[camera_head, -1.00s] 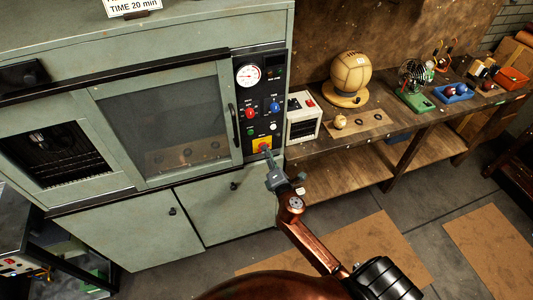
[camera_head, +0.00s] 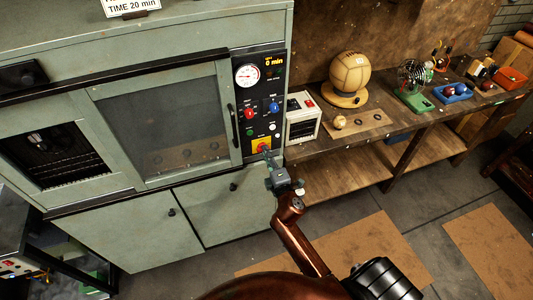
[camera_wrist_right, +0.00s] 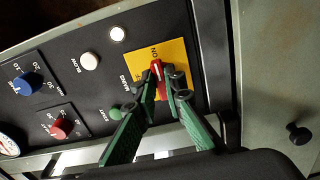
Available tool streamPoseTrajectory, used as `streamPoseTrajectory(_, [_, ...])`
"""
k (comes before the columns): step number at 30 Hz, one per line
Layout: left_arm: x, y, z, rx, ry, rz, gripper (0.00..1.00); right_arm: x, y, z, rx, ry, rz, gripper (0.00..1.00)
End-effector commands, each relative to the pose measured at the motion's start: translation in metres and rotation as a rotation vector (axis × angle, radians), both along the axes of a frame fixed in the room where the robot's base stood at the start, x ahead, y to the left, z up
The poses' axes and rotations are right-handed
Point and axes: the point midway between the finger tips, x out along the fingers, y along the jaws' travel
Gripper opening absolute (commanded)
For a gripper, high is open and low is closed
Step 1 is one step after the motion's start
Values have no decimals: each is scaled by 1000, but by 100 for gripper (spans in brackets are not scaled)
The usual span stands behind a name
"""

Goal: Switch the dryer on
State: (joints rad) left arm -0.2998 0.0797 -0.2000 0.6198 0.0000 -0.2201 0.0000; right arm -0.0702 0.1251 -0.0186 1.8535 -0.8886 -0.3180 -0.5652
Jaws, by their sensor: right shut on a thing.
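The dryer (camera_head: 200,15) is a large grey-green cabinet with a windowed door (camera_head: 160,120) that is closed. Its black control panel carries a yellow plate (camera_wrist_right: 178,54) with a red mains switch (camera_wrist_right: 157,71). The white mark on the switch points toward the word ON. My right gripper (camera_wrist_right: 167,88) has its green fingers shut around the switch; it also shows at the panel in the head view (camera_head: 268,160). The display (camera_head: 274,61) at the panel's top is lit and reads 0 min. A white lamp (camera_wrist_right: 117,33) beside the plate looks bright. My left gripper is not visible.
Nearby on the panel are a red knob (camera_wrist_right: 62,128), a blue knob (camera_wrist_right: 29,84), a white button (camera_wrist_right: 90,61) and a green button (camera_wrist_right: 115,112). A wooden bench (camera_head: 400,132) with a ball on a stand (camera_head: 349,72) stands to the right.

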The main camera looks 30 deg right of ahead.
Motion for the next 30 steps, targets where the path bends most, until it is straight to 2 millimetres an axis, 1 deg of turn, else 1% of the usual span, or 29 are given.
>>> streamPoseTrajectory(8, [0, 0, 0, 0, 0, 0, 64, 0, -1, -1, 3, 1, -1, 0])
streamPoseTrajectory(9, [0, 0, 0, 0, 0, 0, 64, 0, -1, -1, 3, 1, -1, 13])
streamPoseTrajectory(15, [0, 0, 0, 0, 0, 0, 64, 0, 0, -1, 2, 1, -1, 26])
streamPoseTrajectory(16, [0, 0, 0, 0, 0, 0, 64, 0, 0, -1, 1, 1, -1, 28])
streamPoseTrajectory(25, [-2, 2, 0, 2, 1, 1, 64, -2, 1, -1, 1, 1, 0, 28])
streamPoseTrajectory(28, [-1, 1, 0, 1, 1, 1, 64, -11, 3, -1, 2, 1, 0, 28])
streamPoseTrajectory(30, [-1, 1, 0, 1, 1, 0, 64, -22, 5, -2, 3, 2, 0, 28])
